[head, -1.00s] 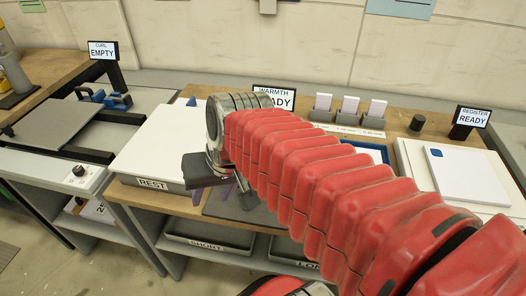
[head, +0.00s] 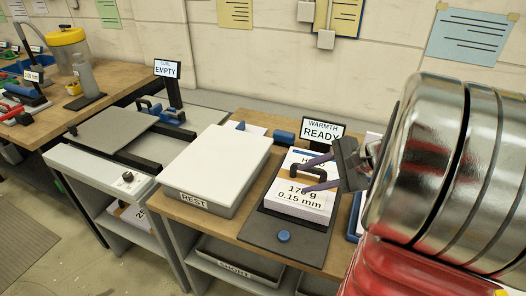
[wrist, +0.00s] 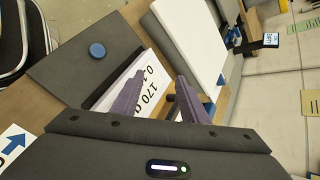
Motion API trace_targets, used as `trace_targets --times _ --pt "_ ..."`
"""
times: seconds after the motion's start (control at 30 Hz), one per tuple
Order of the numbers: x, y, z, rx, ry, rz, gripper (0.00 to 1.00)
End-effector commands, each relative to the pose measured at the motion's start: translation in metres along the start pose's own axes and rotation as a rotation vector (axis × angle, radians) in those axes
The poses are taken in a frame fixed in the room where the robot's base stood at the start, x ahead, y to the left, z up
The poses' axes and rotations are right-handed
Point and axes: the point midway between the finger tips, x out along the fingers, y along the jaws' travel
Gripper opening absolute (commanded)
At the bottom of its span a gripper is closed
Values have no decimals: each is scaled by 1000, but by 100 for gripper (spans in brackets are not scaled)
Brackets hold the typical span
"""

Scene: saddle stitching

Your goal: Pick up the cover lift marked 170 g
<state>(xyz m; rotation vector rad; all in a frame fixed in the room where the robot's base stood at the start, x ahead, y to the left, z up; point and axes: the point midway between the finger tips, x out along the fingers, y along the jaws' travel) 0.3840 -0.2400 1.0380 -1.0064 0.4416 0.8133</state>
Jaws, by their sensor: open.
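The cover lift marked 170 g (head: 297,200) is a white stack, also labelled 0.15 mm, on a dark grey board (head: 262,228) below the WARMTH READY sign. I cannot tell whether either finger touches the handle.
The white-topped REST block (head: 218,160) stands close left of the lift. A blue knob (head: 284,236) sits on the board's front part. The WARMTH READY sign (head: 322,132) stands behind. Further left is a grey plate press (head: 115,130) with the CURL EMPTY sign (head: 167,69).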

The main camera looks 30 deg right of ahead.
Motion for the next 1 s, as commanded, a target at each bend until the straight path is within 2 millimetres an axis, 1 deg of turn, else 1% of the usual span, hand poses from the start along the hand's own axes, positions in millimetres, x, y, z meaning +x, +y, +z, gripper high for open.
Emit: trace_targets --times 0.03,0.1,0.2,0.33,0.47,0.77,0.87,1.0 --pt "-8 -1 -19 67 -1 -42 40" --pt "-18 -5 -42 149 -4 -105 40" --pt "-33 -8 -70 247 -9 -186 40" --pt "-47 -8 -95 328 -12 -257 40" --pt "-53 -9 -103 354 -14 -284 40" --pt "-52 -9 -102 353 -14 -283 40" --pt "-47 -10 -102 353 -16 -282 40" --pt "-32 -14 -102 353 -18 -279 40"
